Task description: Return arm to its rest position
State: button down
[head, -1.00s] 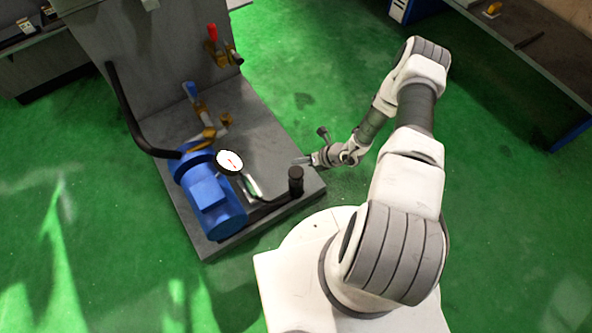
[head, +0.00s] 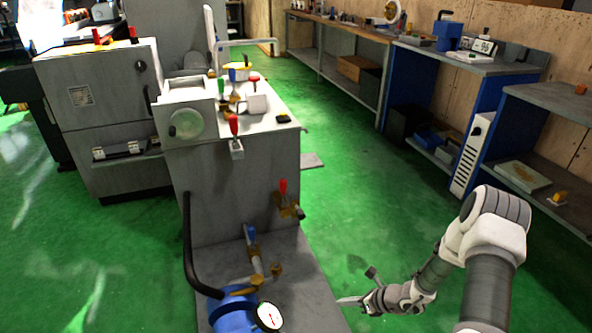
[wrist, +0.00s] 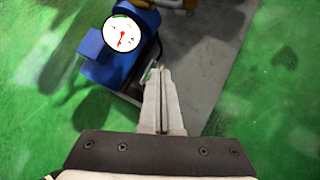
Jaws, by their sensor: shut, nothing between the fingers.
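My gripper (head: 350,301) is at the lower middle of the head view, at the end of my bent white and grey arm. It points left over the edge of the grey machine base plate (head: 318,290). In the wrist view my gripper (wrist: 162,72) has its fingers together with nothing between them. Its tips lie near the blue pump (wrist: 105,68) and the round white gauge (wrist: 123,33). The gauge also shows in the head view (head: 269,316), left of the gripper, and there the pump (head: 232,312) is cut off by the frame.
Workbenches (head: 480,68) line the right wall. The green floor (head: 370,205) between machine and benches is clear.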

jog(key=s+a+r+n+g+h, duration=0.1)
jog(key=s+a+r+n, duration=0.1)
jog(key=r+n, duration=0.95)
jog(key=s+a+r+n+g+h, duration=0.1)
jog(key=s+a+r+n+g, duration=0.2)
jog(key=r, duration=1.6)
jog(key=s+d+r+n+t+h, duration=0.2)
jog(key=s+r+n+h, duration=0.1)
jog(key=s+r+n, duration=0.5)
jog(key=s+d+r+n+t+h, duration=0.25)
jog(key=s+r+n, duration=0.35)
jog(key=s+r, duration=0.4)
notch_tip(320, 180, up, 20)
jog(key=s+p, duration=0.1)
jog(key=p, duration=2)
jog(key=shift+a+r, duration=0.2)
jog(key=shift+a, duration=0.05)
jog(key=shift+s+h, duration=0.1)
jog(key=shift+h, duration=0.15)
